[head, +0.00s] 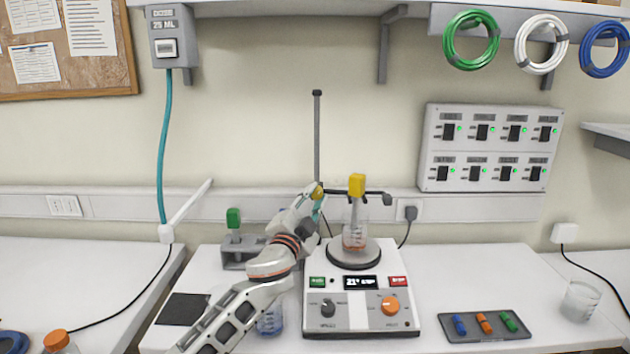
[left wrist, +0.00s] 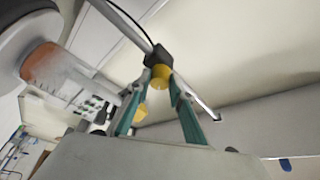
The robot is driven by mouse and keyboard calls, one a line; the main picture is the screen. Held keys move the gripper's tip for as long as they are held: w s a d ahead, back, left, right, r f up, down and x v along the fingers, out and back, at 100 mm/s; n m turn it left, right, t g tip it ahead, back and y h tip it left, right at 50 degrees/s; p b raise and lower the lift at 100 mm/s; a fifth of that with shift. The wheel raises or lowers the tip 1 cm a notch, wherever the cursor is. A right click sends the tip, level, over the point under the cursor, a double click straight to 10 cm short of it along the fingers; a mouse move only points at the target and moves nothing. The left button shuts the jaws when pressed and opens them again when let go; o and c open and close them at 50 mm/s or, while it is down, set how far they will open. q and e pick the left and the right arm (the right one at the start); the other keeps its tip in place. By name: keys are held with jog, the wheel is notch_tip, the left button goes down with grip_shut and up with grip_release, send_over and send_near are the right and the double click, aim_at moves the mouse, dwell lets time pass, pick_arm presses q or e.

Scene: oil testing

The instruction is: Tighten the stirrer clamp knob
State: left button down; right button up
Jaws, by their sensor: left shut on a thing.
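The stirrer clamp is a dark piece on an upright metal rod (head: 317,130), with a horizontal arm (head: 375,195) to the right. Its yellow knob (head: 318,190) shows at the rod, and in the left wrist view the knob (left wrist: 161,72) sits on the black clamp (left wrist: 158,56). My left gripper (head: 318,202) is shut on the knob, with its teal fingertips (left wrist: 161,79) on either side. A yellow-topped probe (head: 357,184) hangs from the arm into a beaker (head: 355,236) of orange liquid. The beaker stands on the hotplate stirrer (head: 361,304). My right gripper is not in view.
A grey rack (head: 238,256) with a green-capped item stands left of my left arm. A blue-liquid beaker (head: 270,322) is beside that arm. A dark tray (head: 485,337) with coloured pieces and an empty beaker (head: 580,301) are at the right. The bench behind the tray is clear.

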pick_arm(q)
jog(key=shift+r+m+g+p, duration=0.3)
jog(key=shift+m+p, duration=0.15)
jog(key=shift+m, duration=0.65)
jog(key=shift+f+m+g+p, duration=0.1)
jog(key=shift+m+g+p, duration=0.4)
jog(key=shift+m, duration=0.9)
jog(key=shift+m+g, duration=0.3)
jog(key=shift+m, duration=0.2)
jog(key=shift+m+g, duration=0.5)
jog(key=shift+m, duration=0.5)
jog(key=shift+m+y, duration=0.4)
jog(key=shift+m, duration=0.4)
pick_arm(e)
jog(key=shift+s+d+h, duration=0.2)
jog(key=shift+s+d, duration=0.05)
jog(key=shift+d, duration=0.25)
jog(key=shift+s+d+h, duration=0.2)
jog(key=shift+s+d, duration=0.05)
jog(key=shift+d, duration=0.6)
